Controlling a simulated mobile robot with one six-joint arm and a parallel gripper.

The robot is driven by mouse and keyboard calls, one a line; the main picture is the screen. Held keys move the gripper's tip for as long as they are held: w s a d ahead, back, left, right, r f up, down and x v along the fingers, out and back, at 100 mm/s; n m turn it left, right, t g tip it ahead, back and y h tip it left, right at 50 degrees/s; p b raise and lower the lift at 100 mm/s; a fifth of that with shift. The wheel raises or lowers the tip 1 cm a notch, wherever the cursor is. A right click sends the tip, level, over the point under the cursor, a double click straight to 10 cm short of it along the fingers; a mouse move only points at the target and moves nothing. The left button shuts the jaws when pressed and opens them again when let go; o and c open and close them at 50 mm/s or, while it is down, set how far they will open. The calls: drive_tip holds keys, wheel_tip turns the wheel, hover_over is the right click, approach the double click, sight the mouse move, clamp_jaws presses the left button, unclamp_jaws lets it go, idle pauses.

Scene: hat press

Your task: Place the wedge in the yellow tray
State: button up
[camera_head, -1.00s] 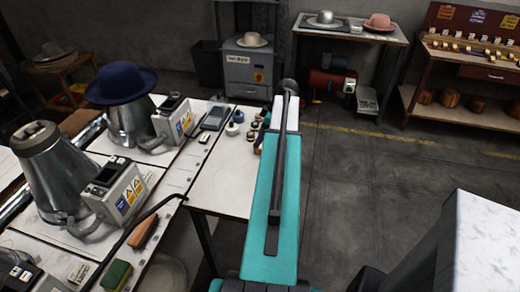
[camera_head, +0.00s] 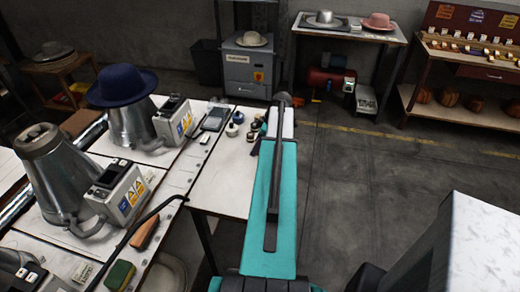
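I cannot make out a wedge for sure. A brown wooden piece (camera_head: 145,232) lies near the bench's front edge beside a green block (camera_head: 119,275), but I cannot tell whether it is the wedge. I see no clear yellow tray; a small yellow patch (camera_head: 77,90) shows low under the wooden stand at the far left, too small to identify. My gripper's fingers do not show.
The white bench (camera_head: 225,178) carries metal cones (camera_head: 55,180), a blue hat (camera_head: 122,86), control boxes (camera_head: 118,190) and small pots (camera_head: 238,117). A grey cabinet (camera_head: 247,72) and a side table (camera_head: 349,33) stand behind. Open floor (camera_head: 380,180) lies to the right.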

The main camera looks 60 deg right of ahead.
drive_tip(key=shift+w+f, duration=0.1)
drive_tip(key=shift+f, duration=0.2)
idle(0.4)
drive_tip(key=c, duration=1.2)
drive_tip(key=shift+c, duration=0.2)
drive_tip(key=shift+r, duration=0.15)
drive_tip(key=shift+r+b, duration=0.9)
drive_tip(key=shift+r, duration=0.7)
drive_tip(key=s+a+b, duration=0.2)
drive_tip(key=s+a, duration=0.1)
drive_tip(key=s, duration=0.4)
drive_tip(key=s+a+r+b, duration=0.1)
drive_tip(key=s+a+b, duration=0.1)
drive_tip(key=s, duration=0.6)
drive_tip(key=shift+a+r, duration=0.3)
drive_tip(key=shift+a, duration=0.15)
